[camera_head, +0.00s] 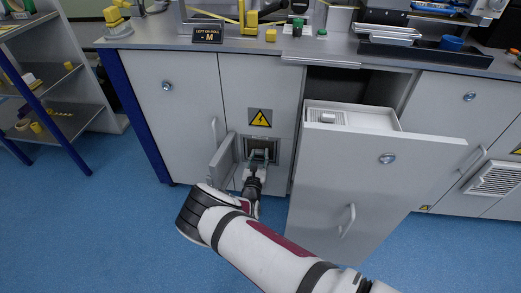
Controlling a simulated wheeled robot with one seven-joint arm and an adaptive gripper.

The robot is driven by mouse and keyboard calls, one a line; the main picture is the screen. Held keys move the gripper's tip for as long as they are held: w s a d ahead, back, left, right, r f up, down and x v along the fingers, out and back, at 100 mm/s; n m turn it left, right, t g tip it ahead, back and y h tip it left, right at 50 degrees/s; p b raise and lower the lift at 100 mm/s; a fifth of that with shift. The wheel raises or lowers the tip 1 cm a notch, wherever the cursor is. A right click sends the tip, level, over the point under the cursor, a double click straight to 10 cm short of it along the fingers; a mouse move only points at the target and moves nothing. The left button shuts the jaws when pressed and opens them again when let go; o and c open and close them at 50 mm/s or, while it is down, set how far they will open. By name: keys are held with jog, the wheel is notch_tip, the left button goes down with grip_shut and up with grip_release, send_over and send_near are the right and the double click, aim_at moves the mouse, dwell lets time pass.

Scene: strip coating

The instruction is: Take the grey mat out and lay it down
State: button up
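My gripper (260,160) is at a small square opening (261,144) in the front of the cabinet, below a yellow warning sign. Its fingers are small and dark, and I cannot tell whether they are open or shut. I cannot make out a grey mat for certain. The inside of the opening is dark and partly hidden by the gripper. A small hinged door (222,163) stands open on the left of the opening.
A tall pull-out drawer (372,180) stands out to the right of my arm, with a pale tray (372,119) in its top. The worktop (255,46) above holds various parts. Open shelves (62,118) stand at the left. Blue floor (110,230) is clear at the lower left.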

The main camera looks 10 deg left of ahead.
grip_shut()
jog(key=shift+s, duration=0.2)
jog(key=shift+s+a+p, duration=0.1)
jog(key=shift+s+p, duration=0.2)
jog(key=shift+s, duration=0.05)
jog(key=shift+s+p, duration=0.4)
jog(key=shift+s, duration=0.25)
jog(key=shift+s, duration=0.3)
jog(key=shift+s, duration=0.15)
jog(key=shift+s+p, duration=0.55)
jog(key=shift+s, duration=0.2)
